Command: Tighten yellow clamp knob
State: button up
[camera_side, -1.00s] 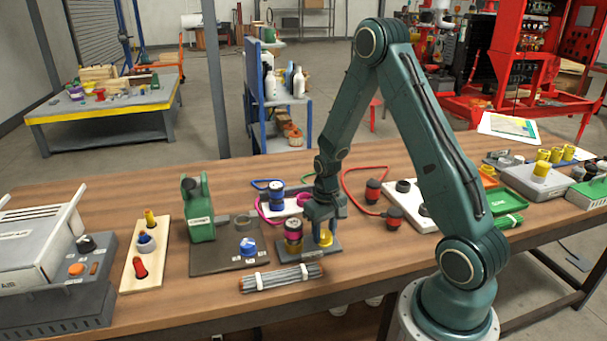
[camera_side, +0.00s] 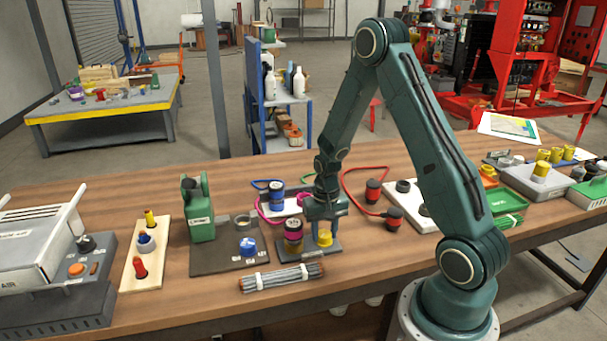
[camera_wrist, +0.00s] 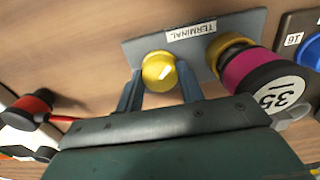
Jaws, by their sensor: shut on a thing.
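The yellow clamp knob (camera_side: 325,239) stands on a small grey plate in the side view. In the wrist view the knob (camera_wrist: 159,71) is round, with a pale pointer mark slanting to the upper right. The plate (camera_wrist: 140,50) carries a TERMINAL label (camera_wrist: 191,32). My gripper (camera_side: 323,229) points down over the knob. In the wrist view its two fingers (camera_wrist: 159,84) flank the knob left and right, shut on it. The finger contact is partly hidden in the side view.
A magenta-banded cylinder (camera_wrist: 262,76) marked 35 stands upright close beside the knob; it also shows in the side view (camera_side: 293,237). A bundle of grey rods (camera_side: 282,277) lies in front. A blue knob (camera_side: 248,246) sits on a dark plate to the left. Bare wood lies at front right.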

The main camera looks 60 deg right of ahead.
aim_at(324, 234)
jog(key=o, duration=1)
jog(key=shift+r, duration=0.15)
jog(key=shift+r, duration=6.8)
jog(key=s+a+r+n+t, duration=0.2)
jog(key=s+a+r+n, duration=0.2)
jog(key=a+r, duration=0.6)
jog(key=shift+s+a+r+n+t, duration=0.6)
jog(key=shift+s+a+r+n, duration=0.45)
jog(key=shift+s, duration=0.8)
jog(key=shift+s+a+r+n+t, duration=0.65)
jog(key=shift+s+a, duration=0.75)
jog(key=shift+s, duration=0.45)
jog(key=shift+s+a+r+n+t, duration=0.55)
jog(key=shift+s+a+r+n, duration=0.55)
jog(key=shift+s, duration=0.75)
jog(key=shift+a+f, duration=0.1)
jog(key=shift+f, duration=0.05)
